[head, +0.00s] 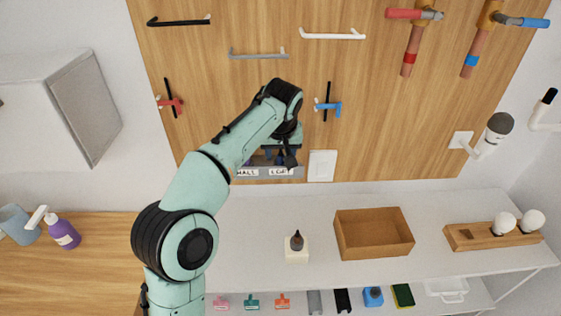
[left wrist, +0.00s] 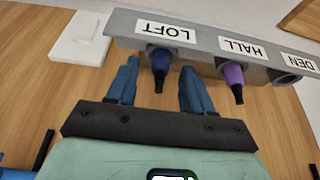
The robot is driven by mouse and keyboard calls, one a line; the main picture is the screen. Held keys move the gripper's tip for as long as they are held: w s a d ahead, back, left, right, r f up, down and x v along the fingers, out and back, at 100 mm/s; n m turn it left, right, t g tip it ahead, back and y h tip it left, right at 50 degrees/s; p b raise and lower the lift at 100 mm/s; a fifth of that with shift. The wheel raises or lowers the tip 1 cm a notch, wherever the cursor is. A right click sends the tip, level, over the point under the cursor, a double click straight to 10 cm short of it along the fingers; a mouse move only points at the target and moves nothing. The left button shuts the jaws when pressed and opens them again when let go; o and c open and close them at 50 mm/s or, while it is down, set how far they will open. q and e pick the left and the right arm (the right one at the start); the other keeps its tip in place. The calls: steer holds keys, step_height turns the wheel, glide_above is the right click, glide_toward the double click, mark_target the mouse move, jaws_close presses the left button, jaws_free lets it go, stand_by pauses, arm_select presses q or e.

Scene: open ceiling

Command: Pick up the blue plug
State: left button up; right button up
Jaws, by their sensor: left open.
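The blue plug (left wrist: 160,64) sits in the socket labelled LOFT on a grey rail (left wrist: 205,58), its dark tip pointing outward. My left gripper (left wrist: 158,76) is open, with one blue finger on each side of the plug. I cannot tell whether the fingers touch it. In the head view my left gripper (head: 284,154) is at the rail (head: 270,172) on the wooden wall board, and my arm partly hides the rail and plugs. A purple plug (left wrist: 233,76) sits in the HALL socket. The DEN socket (left wrist: 286,77) looks empty. My right gripper is not in view.
A white wall plate (head: 322,166) is beside the rail. Below, a shelf holds a small white block with a dark-tipped item (head: 297,241), an open brown box (head: 374,236) and a wooden bulb holder (head: 492,235). Hooks and hammers (head: 411,45) hang above.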

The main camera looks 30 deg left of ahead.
arm_select(q)
steer(key=shift+w, duration=0.1)
jaws_close()
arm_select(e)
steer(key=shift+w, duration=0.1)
arm_select(q)
steer(key=shift+r, duration=0.1)
steer(key=shift+r, duration=0.55)
steer(key=r, duration=0.2)
steer(key=r+p, duration=0.1)
steer(key=r, duration=0.3)
steer(key=shift+w+r, duration=0.1)
steer(key=shift+w, duration=0.15)
steer(key=shift+r, duration=0.4)
steer(key=shift+s+r, duration=0.35)
steer(key=shift+r, duration=0.3)
steer(key=shift+w+r, duration=0.15)
steer(key=shift+r, duration=0.1)
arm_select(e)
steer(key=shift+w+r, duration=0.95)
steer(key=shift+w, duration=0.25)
